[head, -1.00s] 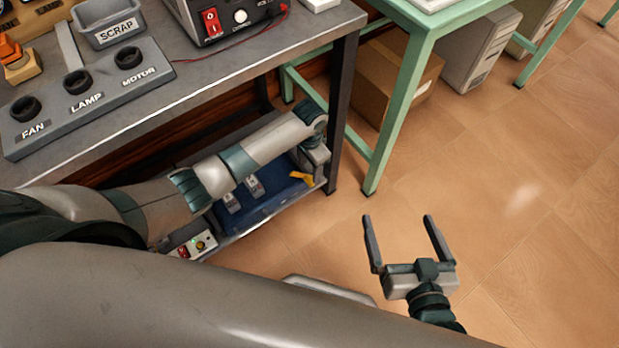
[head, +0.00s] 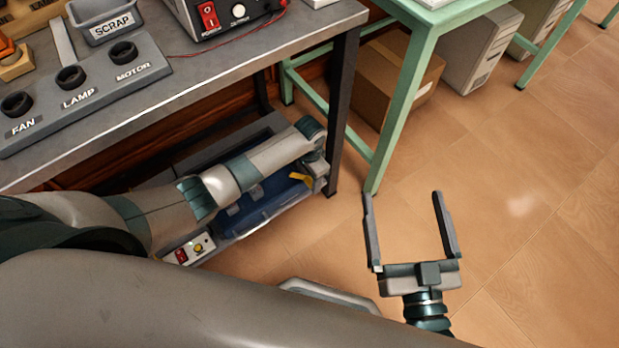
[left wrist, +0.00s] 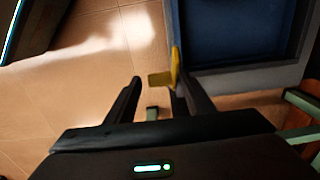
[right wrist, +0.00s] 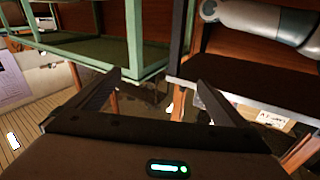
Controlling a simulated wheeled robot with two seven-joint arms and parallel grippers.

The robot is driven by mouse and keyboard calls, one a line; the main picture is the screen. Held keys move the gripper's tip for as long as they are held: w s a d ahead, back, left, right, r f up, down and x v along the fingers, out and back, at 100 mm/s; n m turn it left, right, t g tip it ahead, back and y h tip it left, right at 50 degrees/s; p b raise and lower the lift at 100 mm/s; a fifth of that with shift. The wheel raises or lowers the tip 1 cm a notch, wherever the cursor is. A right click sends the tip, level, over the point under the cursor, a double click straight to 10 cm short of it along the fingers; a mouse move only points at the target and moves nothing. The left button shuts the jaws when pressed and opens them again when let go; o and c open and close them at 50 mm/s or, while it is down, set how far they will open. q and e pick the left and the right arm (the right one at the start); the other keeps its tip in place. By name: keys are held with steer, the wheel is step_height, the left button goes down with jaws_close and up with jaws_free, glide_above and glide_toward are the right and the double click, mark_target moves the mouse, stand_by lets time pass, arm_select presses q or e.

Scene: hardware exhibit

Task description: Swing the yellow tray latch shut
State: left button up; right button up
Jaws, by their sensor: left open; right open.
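The yellow latch (head: 300,178) sits at the right end of the blue tray (head: 262,214), on the low shelf under the workbench. In the left wrist view the yellow latch (left wrist: 165,77) sticks out from the corner of the grey-rimmed tray (left wrist: 240,79). My left gripper (left wrist: 158,90) is open, with the latch at its right finger, partly across the gap between the fingers. I cannot tell whether they touch. In the head view my left arm covers part of the tray and the left fingertips are hidden. My right gripper (head: 405,195) is open and empty above the floor.
The workbench (head: 250,62) carries a scrap bin (head: 105,22), a panel with several knobs (head: 75,92) and a power unit (head: 225,15). A dark bench leg (head: 343,110) stands beside my left wrist. A green table (head: 395,110) and cardboard box (head: 385,75) are behind. The right floor is clear.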

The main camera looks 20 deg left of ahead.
arm_select(q)
steer(key=shift+s, duration=0.1)
jaws_close()
